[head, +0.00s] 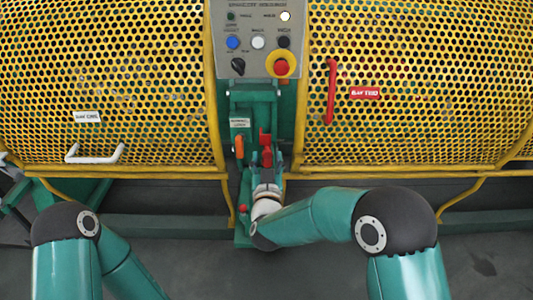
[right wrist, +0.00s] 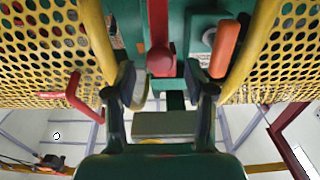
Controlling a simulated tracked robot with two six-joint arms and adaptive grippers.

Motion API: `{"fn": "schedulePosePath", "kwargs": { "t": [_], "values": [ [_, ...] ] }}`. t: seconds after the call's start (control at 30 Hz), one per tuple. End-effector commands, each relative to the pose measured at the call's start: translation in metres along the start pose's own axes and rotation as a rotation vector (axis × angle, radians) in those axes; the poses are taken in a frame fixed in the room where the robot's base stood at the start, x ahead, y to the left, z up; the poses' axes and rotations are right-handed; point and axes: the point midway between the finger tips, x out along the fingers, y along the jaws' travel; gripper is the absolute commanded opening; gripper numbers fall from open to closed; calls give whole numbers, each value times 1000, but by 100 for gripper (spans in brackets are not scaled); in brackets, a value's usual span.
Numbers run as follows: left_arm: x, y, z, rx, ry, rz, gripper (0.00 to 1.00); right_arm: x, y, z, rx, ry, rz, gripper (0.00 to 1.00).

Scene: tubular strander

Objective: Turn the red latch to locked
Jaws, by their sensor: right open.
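The red latch (head: 265,138) is a small red lever on the green column between the two yellow guards. In the right wrist view the red latch (right wrist: 160,58) shows as an upright bar with a rounded end. My right gripper (head: 267,172) is just below the latch in the head view. In the right wrist view my right gripper (right wrist: 160,88) is open, and the latch's rounded end lies between or just beyond the fingertips. I cannot tell whether they touch. My left gripper is out of view; only part of that arm shows.
An orange handle (head: 239,147) sits just left of the latch. A control panel (head: 258,38) with a red stop button (head: 281,67) is above. A long red handle (head: 331,92) is on the right guard, a white handle (head: 94,155) on the left one.

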Motion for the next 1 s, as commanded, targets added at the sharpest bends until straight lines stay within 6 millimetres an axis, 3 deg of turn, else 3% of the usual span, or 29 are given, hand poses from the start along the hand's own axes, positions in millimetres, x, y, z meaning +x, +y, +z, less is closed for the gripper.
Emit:
{"fn": "schedulePosePath", "kwargs": {
  "t": [0.2,0.6,0.9,1.0],
  "values": [
    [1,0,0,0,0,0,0,25,0,0,0,0,1,54],
    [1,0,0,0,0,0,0,31,1,0,0,0,1,52],
    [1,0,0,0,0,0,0,31,1,0,0,0,1,2],
    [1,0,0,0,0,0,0,31,1,0,0,0,1,0]
  ]
}}
